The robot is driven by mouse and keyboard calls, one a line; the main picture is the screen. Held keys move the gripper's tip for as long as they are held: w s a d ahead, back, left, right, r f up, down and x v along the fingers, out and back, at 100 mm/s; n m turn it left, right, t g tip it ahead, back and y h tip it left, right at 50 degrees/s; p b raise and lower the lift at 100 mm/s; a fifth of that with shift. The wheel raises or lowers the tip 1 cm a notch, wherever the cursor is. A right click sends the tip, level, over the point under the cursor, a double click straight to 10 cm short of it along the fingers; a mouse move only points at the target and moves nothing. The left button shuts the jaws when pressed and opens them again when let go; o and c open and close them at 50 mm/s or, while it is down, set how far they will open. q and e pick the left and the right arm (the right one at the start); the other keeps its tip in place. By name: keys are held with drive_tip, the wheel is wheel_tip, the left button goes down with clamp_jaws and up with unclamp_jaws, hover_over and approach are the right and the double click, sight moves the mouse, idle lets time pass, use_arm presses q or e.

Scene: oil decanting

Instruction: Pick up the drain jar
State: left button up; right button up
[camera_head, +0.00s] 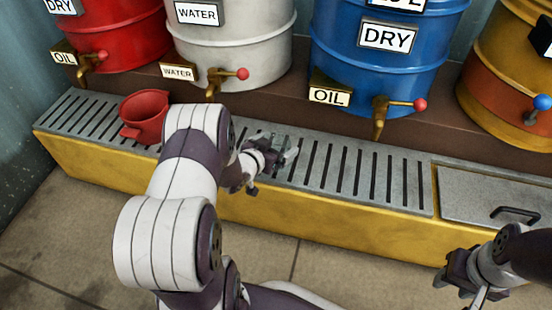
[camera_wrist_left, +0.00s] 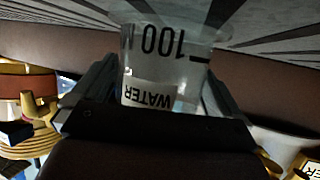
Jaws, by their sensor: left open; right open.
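A clear jar (camera_wrist_left: 165,60) with a "100" mark and a "WATER" label, which looks like the drain jar, shows upside down in the left wrist view. It stands between the two fingers of my left gripper (camera_wrist_left: 158,95), which is open around it. I cannot tell whether a finger touches it. In the head view my left gripper (camera_head: 280,150) is low over the slotted grate (camera_head: 345,180), and the jar is hard to make out there. My right gripper (camera_head: 458,277) is open and empty at the lower right, in front of the yellow trough.
A red jug (camera_head: 146,112) stands on the grate at the left. Red, white (camera_head: 230,45), blue (camera_head: 385,65) and yellow drums stand behind, with brass taps (camera_head: 380,120) over the grate. A metal lid with a handle (camera_head: 514,214) covers the right end. Grate right of my left gripper is clear.

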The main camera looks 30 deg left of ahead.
use_arm(q)
drive_tip(key=c, duration=0.8)
drive_tip(key=shift+r, duration=0.1)
